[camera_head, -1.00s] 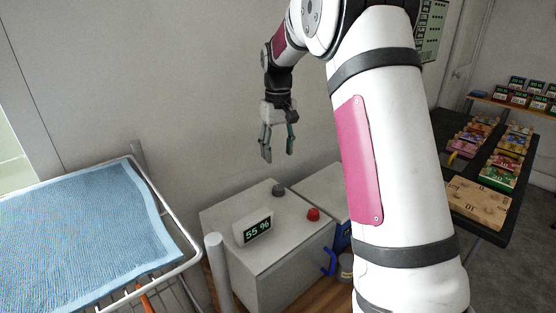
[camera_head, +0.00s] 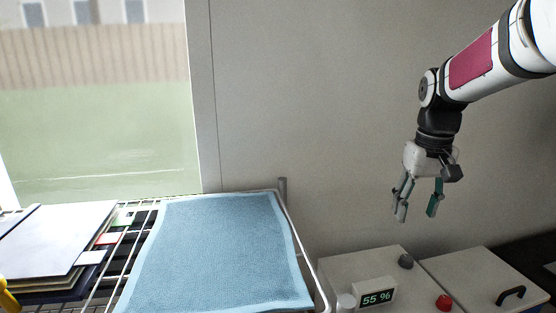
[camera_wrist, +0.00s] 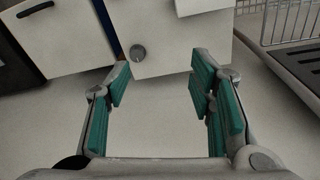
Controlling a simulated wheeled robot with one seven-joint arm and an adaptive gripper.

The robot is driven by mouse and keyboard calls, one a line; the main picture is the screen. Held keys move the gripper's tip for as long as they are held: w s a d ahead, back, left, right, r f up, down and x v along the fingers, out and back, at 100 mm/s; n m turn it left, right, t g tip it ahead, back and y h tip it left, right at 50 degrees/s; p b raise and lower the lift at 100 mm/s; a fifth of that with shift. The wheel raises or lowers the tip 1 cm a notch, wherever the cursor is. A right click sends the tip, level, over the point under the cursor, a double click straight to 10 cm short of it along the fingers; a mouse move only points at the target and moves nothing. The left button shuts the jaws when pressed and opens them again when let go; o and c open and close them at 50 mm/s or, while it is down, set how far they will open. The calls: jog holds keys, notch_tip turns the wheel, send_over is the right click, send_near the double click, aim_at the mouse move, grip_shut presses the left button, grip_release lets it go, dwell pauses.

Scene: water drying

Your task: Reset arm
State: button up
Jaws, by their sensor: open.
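My gripper (camera_head: 418,200) hangs from my arm at the right of the head view, in front of the grey wall. Its fingers point down and are spread apart with nothing between them. In the wrist view my gripper (camera_wrist: 160,95) also shows open, with green finger pads on both sides and bare floor or surface between them. It is above and apart from the grey box with a display reading 55 % (camera_head: 376,297).
A wire rack (camera_head: 137,240) holds a blue towel (camera_head: 215,250) and, at its left, a stack of boards (camera_head: 55,240). The box has a dark knob (camera_head: 405,261) and a red button (camera_head: 444,302). A second box (camera_head: 475,270) with a black handle stands to its right. A window (camera_head: 100,110) is at left.

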jog(key=s+a+r+t, duration=0.1)
jog(key=s+a+r, duration=0.15)
jog(key=s, duration=0.55)
jog(key=s+a+r+t, duration=0.1)
jog(key=s+a+r, duration=0.1)
jog(key=s+a, duration=0.35)
jog(key=s+a+f+t+p, duration=0.1)
jog(key=s+f, duration=0.3)
jog(key=s, duration=1)
jog(key=shift+a, duration=0.5)
